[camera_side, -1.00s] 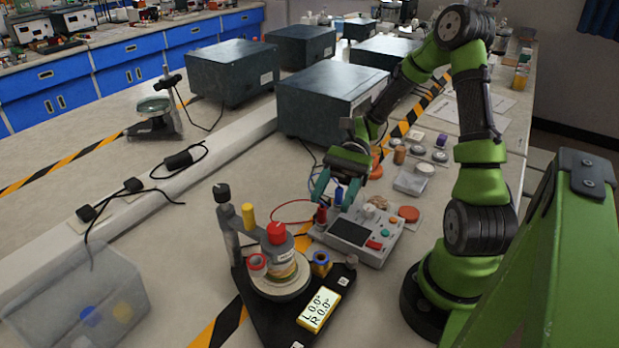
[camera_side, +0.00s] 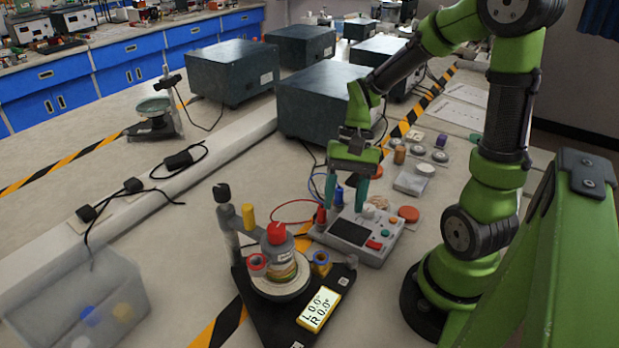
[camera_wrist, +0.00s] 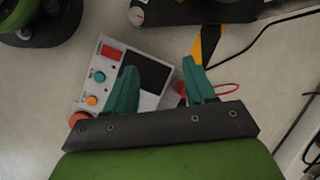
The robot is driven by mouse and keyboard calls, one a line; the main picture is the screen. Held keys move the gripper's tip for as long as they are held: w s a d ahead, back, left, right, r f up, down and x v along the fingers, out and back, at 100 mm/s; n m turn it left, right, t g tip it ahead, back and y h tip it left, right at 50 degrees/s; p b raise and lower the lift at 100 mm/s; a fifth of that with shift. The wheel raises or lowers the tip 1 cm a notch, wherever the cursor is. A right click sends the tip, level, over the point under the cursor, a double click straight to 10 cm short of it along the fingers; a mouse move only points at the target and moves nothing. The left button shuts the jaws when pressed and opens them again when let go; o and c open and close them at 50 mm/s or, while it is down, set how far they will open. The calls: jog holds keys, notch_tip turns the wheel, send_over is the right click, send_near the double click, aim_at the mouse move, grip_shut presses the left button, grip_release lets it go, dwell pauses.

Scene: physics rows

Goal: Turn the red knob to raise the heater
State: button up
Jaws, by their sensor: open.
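A red knob-like cap (camera_side: 277,233) tops a grey cylinder on a black-based stand (camera_side: 262,320) at the lower middle of the side view. Below the cap is a coiled, yellowish part (camera_side: 283,271) on a round pale plate; I cannot tell which part is the heater. A yellow-framed display (camera_side: 319,310) on the base reads L 0.0°, R 0.0°. My gripper (camera_side: 346,206) points down, open and empty, over the back of the control box, behind and right of the stand. In the wrist view its teal fingers (camera_wrist: 160,65) are apart, with the red cap out of sight.
The grey control box (camera_side: 388,243) has a dark screen, buttons and a red plug (camera_side: 321,215) with a red cable. Small parts and an orange disc (camera_side: 408,214) lie beyond it. Dark boxes (camera_side: 325,105) stand behind. A clear bin (camera_side: 75,300) is at lower left.

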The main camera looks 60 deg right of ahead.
jog(key=shift+o, duration=0.2)
notch_tip(320, 180, up, 23)
jog(key=n+t+h, duration=0.1)
jog(key=n+h, duration=0.4)
jog(key=n, duration=1.3)
send_over(276, 228)
notch_tip(276, 228, down, 16)
jog(key=shift+f, duration=0.2)
